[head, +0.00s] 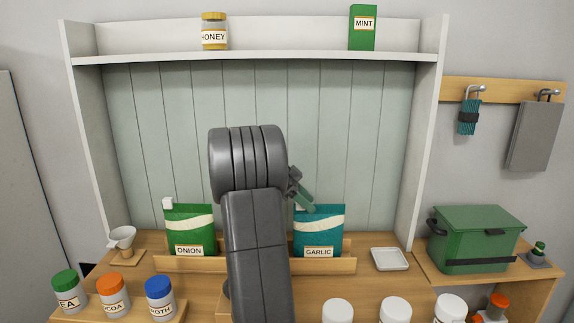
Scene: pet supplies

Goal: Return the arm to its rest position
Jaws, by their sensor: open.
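My dark grey arm (254,220) rises through the middle of the head view, in front of the shelf unit. My gripper (301,195) shows only in part, poking out to the right of the arm's upper joint. It is open, with nothing seen held in it. It appears just above the top left of the teal garlic bag (319,231); I cannot tell whether it touches the bag. The rest of the gripper is hidden behind my arm.
A green onion bag (189,229) stands left of my arm. A honey jar (214,31) and mint box (362,28) stand on the upper shelf (285,56). Lidded jars (115,303) line the front left. A white dish (389,259) and green bin (475,240) are at right.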

